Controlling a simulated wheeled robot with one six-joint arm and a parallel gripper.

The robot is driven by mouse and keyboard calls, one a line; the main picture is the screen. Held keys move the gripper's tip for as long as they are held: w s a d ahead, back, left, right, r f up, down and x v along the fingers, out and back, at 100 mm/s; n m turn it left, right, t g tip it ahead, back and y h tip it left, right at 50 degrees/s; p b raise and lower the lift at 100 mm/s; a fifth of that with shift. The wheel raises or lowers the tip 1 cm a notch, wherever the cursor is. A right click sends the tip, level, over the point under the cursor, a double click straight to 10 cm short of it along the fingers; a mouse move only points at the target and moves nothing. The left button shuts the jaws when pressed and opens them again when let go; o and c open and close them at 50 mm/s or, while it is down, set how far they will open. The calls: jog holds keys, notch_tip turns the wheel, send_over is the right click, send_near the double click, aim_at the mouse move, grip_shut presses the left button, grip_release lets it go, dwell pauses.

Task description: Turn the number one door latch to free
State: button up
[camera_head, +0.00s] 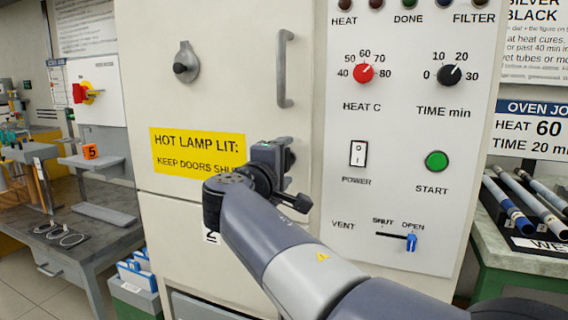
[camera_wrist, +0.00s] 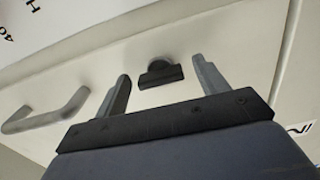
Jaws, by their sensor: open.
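The upper door (camera_head: 225,100) of a cream oven cabinet is shut. Its latch, a dark knob with a short bar (camera_wrist: 160,76), shows between my fingertips in the wrist view. The bar runs about parallel to the grey door handle (camera_head: 284,68), so it looks near upright on the door. In the head view my gripper (camera_head: 287,160) is at the door below the handle and mostly hides the latch. In the wrist view my gripper (camera_wrist: 161,80) is open, one finger beyond each end of the bar, with a gap visible at both sides.
The handle (camera_wrist: 45,110) lies left of my fingers in the wrist view. Right of the door is a control panel (camera_head: 400,120) with dials and a vent slider (camera_head: 411,242). A grey fitting with a dark knob (camera_head: 182,66) sits upper left. Rods (camera_head: 530,205) lie on the right bench.

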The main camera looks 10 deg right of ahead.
jog(key=shift+s+a, duration=0.1)
jog(key=p+v, duration=0.2)
jog(key=v, duration=0.8)
jog(key=shift+s+a, duration=0.15)
jog(key=shift+s, duration=0.1)
jog(key=b+x, duration=0.1)
jog(key=x, duration=1)
jog(key=shift+b, duration=0.35)
